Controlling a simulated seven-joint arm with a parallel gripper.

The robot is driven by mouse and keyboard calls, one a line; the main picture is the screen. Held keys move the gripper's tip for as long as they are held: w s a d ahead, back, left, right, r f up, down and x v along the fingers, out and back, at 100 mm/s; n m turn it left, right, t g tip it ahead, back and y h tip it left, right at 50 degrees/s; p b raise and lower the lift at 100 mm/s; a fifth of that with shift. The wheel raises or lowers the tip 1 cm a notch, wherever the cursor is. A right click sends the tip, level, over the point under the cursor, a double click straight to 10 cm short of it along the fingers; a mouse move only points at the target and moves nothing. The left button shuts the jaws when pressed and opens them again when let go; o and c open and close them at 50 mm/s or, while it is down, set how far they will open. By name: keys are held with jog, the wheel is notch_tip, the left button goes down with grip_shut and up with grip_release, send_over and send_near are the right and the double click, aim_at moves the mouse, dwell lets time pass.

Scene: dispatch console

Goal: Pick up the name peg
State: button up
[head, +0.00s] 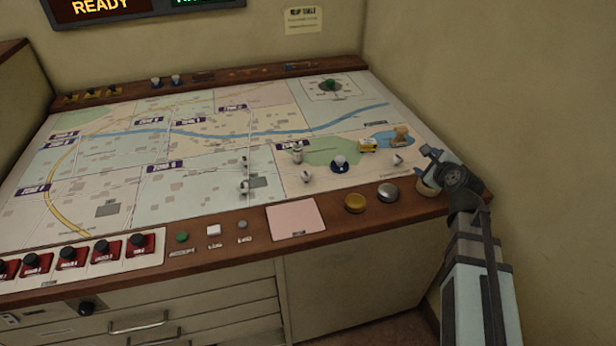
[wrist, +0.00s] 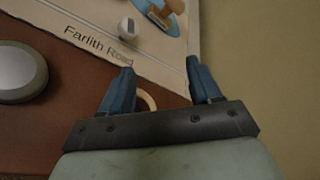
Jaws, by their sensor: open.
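Several small white pegs stand on the map; one peg (head: 398,159) is near its right edge, and others include a peg (head: 306,176) and a peg (head: 244,186) further left. I cannot tell which is the name peg, as no names are readable on them. In the wrist view a white peg (wrist: 128,29) stands above the "Farlith Road" print. My gripper (head: 436,165) is over the console's right end, right of the pegs. In the wrist view my gripper (wrist: 158,80) has its blue fingers apart, with no peg between them.
A tan curved object (wrist: 147,99) shows partly behind my gripper. Silver (head: 387,193) and amber (head: 355,203) domes sit on the front rail. A wall is close on the right.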

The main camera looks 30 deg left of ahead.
aim_at(308, 176)
jog(key=s+a+y, duration=0.1)
jog(key=s+a, duration=0.1)
jog(key=a, duration=0.2)
jog(key=s+a+f+m+g, duration=0.1)
jog(key=s+a, duration=0.2)
jog(key=a, duration=0.1)
jog(key=s+a+m+y, duration=0.1)
jog(key=s+a, duration=0.1)
jog(key=a, duration=0.3)
jog(key=shift+s+a+f+g+y, duration=0.1)
jog(key=shift+s+f+g+y, duration=0.2)
jog(key=s+a+m+g, duration=0.1)
jog(key=s+a, duration=0.2)
jog(key=a, duration=0.1)
jog(key=s+a+f+m+y, duration=0.1)
jog(key=s+a, duration=0.3)
jog(key=s+a+m+g+y, duration=0.1)
jog(key=s+a, duration=0.3)
jog(key=shift+a+f+g, duration=0.15)
jog(key=shift+f+g, duration=0.15)
jog(key=shift+f, duration=0.05)
jog(key=shift+s+a+f, duration=0.1)
jog(key=shift+a, duration=0.2)
jog(key=shift+a+f, duration=0.1)
jog(key=shift+a, duration=0.2)
jog(key=shift+x, duration=3.3)
jog(key=c, duration=1)
